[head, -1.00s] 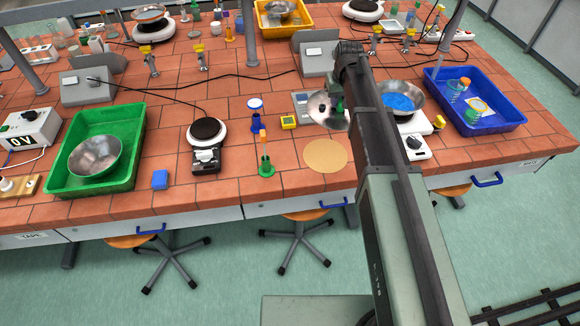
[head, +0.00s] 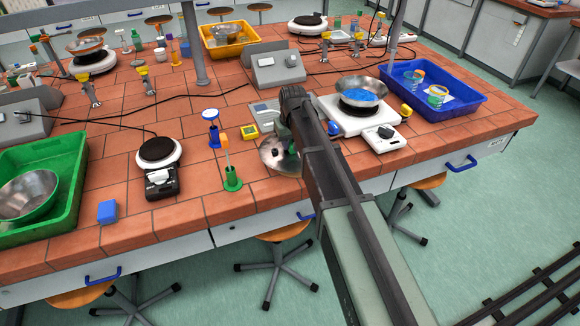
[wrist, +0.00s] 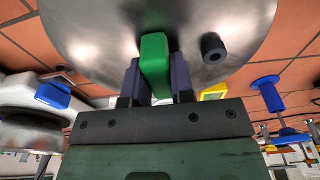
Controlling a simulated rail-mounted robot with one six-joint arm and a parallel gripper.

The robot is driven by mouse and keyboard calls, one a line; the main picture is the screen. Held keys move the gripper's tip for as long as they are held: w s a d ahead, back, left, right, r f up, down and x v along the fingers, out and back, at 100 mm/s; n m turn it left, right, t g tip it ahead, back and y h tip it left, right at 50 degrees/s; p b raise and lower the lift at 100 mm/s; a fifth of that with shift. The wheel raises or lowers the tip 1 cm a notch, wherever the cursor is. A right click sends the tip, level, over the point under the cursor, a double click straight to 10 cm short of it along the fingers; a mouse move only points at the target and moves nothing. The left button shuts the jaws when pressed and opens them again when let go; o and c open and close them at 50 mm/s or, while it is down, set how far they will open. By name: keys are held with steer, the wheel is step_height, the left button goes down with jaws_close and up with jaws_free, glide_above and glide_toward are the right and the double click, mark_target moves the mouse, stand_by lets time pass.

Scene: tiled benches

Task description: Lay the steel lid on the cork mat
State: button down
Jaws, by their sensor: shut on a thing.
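The steel lid (head: 271,156) is a shiny round disc over the front part of the tiled bench, right of the green stand. My gripper (wrist: 154,78) is shut on the lid's green handle, with a dark finger on each side. The lid (wrist: 100,28) fills the top of the wrist view and has a small dark knob on it. The cork mat does not show in either current view; the lid covers the place where it lay. I cannot tell whether the lid touches the mat or hangs above it.
A green stand (head: 232,181) with an orange-topped tube stands left of the lid. A yellow box (head: 249,130) and a blue stand (head: 213,136) are behind it. A white hotplate (head: 346,120) bearing a steel bowl is to the right. The bench front edge is close.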

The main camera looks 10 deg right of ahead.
mark_target(290, 152)
step_height(290, 152, down, 5)
steer(key=b, duration=0.4)
steer(key=shift+r, duration=0.5)
steer(key=shift+f, duration=0.2)
steer(key=c, duration=1)
jaws_free()
steer(key=shift+o, duration=0.2)
steer(key=shift+r, duration=0.1)
steer(key=r+p, duration=0.4)
steer(key=s+r+p, duration=0.1)
steer(key=r+p, duration=0.7)
steer(key=shift+s+d+r, duration=0.15)
steer(key=shift+s+r, duration=0.1)
steer(key=s+d+m+g, duration=0.1)
steer(key=s+m, duration=0.1)
steer(key=s, duration=2.3)
steer(key=shift+d+f, duration=0.25)
steer(key=shift+d, duration=0.15)
